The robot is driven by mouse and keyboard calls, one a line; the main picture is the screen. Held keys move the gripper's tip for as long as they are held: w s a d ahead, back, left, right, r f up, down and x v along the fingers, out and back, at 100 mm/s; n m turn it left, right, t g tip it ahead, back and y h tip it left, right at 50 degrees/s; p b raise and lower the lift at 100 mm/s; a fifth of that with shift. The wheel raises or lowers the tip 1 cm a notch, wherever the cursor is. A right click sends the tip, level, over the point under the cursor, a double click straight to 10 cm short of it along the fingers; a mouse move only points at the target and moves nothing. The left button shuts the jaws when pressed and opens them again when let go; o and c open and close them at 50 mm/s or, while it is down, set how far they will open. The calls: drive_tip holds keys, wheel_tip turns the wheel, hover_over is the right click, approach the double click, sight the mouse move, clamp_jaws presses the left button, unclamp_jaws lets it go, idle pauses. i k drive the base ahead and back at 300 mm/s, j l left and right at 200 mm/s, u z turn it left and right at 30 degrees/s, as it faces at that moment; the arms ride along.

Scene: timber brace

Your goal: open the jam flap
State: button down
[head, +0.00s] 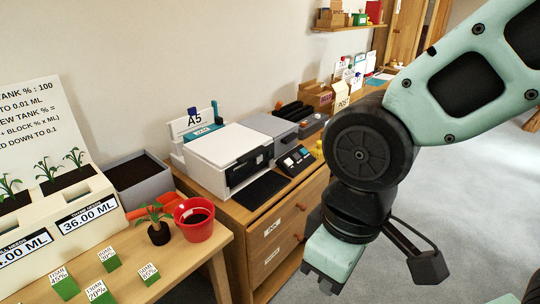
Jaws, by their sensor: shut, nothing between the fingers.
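A white and grey printer-like machine (228,150) stands on the wooden cabinet, with a dark front panel (250,168). Behind it a teal panel with a small label (204,133) shows below an "A5" sign (194,121). The small label is too small to read, so I cannot tell which part is the jam flap. My gripper (323,283) hangs in front of the cabinet, to the right of and lower in the picture than the machine. It is shut, points down, and holds nothing.
The wooden cabinet (270,250) has labelled drawers with red knobs. A small keypad device (295,160) and a grey box (272,130) stand beside the machine. At left, a table holds a red pot (194,218), a planter (60,215) and several green labelled blocks. Grey floor (470,200) is free at right.

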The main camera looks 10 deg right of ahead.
sight(218, 124)
drive_tip(key=i+l, duration=0.1)
drive_tip(key=i, duration=0.55)
drive_tip(key=i+l, duration=0.1)
drive_tip(key=i, duration=0.6)
drive_tip(key=j+u, duration=0.05)
